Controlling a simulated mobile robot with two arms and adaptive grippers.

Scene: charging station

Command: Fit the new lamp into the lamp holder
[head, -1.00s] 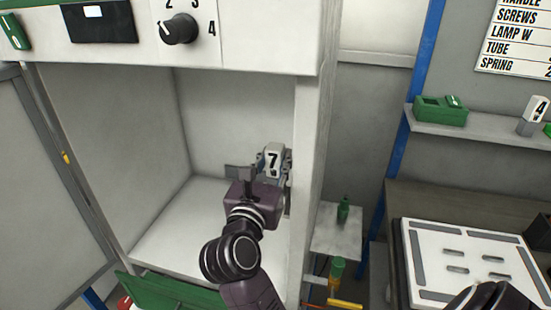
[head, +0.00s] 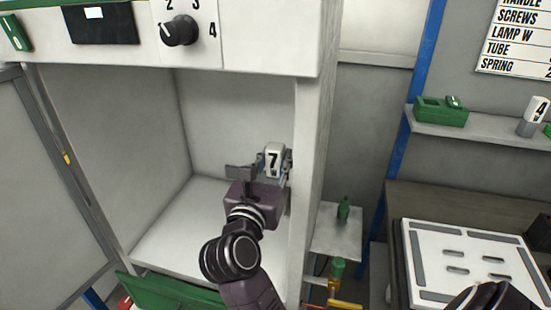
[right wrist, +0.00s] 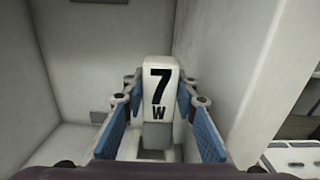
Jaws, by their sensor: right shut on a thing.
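The lamp (head: 273,160), a white block marked 7, stands upright inside the open cabinet near its right wall. In the right wrist view the same lamp (right wrist: 160,90) reads "7 W" and has a grey base. My right gripper (head: 262,172) is shut on the lamp, with a blue-padded finger on each side of it in the right wrist view. The lamp holder is not clearly visible; the lamp and gripper cover the spot below the lamp, so I cannot tell whether the base sits in it. My left gripper is not in view.
The cabinet's right wall edge (head: 307,190) is close beside the gripper. A control panel with a knob (head: 180,31) overhangs the opening. Another lamp marked 4 (head: 535,112) and a green box (head: 440,112) stand on a shelf at right. The cabinet floor (head: 175,225) left of my arm is clear.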

